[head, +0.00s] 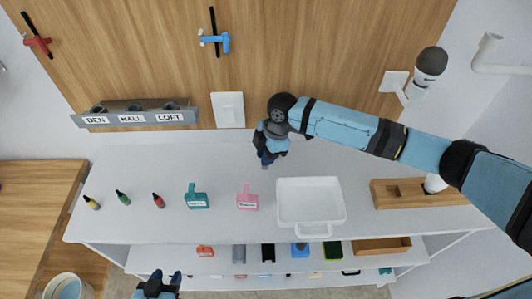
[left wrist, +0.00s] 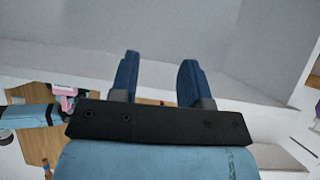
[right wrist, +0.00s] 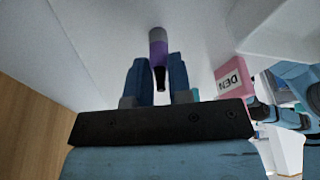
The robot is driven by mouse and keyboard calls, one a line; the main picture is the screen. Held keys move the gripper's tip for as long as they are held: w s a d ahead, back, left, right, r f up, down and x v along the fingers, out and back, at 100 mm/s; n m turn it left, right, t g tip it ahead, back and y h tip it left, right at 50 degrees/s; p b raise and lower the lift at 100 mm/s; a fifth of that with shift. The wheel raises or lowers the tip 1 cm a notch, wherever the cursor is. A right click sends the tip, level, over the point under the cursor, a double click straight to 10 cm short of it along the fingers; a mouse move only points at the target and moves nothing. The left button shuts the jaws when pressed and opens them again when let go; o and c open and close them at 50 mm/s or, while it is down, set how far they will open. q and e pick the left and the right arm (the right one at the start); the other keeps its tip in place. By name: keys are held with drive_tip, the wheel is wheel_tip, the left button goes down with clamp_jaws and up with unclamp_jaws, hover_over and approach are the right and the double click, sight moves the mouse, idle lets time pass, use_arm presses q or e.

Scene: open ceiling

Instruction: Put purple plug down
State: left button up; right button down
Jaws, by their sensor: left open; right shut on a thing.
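My right gripper (head: 270,152) is shut on the purple plug (right wrist: 158,48), which shows between its fingers in the right wrist view. The plug's grey end points away from the gripper and its black end lies between the fingers. In the head view only a small purple tip (head: 265,167) shows below the fingers, over the back of the white counter (head: 350,165). I cannot tell whether the tip touches the counter. My left gripper (head: 164,280) is open and empty, low in front of the shelf; its spread fingers show in the left wrist view (left wrist: 160,75).
Yellow (head: 91,202), green (head: 122,197) and red (head: 158,200) plugs stand at the left. A teal labelled piece (head: 196,199), a pink one (head: 247,201) and a white tray (head: 311,222) sit nearby. A labelled socket panel (head: 140,118) is behind. The lower shelf is crowded.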

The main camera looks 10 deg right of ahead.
drive_tip(key=c, duration=1)
unclamp_jaws()
drive_tip(key=shift+c, duration=0.2)
drive_tip(key=shift+r, duration=0.2)
use_arm(q)
drive_tip(key=shift+n+y, duration=0.3)
drive_tip(key=shift+n, duration=0.1)
drive_tip(key=r+p, duration=0.4)
drive_tip(key=p, duration=0.1)
drive_tip(key=a+r+p, duration=0.1)
drive_tip(key=p, duration=0.1)
drive_tip(key=shift+s+r, duration=0.25)
drive_tip(key=shift+r, duration=0.15)
use_arm(e)
drive_tip(key=v, duration=1.2)
use_arm(q)
drive_tip(key=shift+w, duration=0.1)
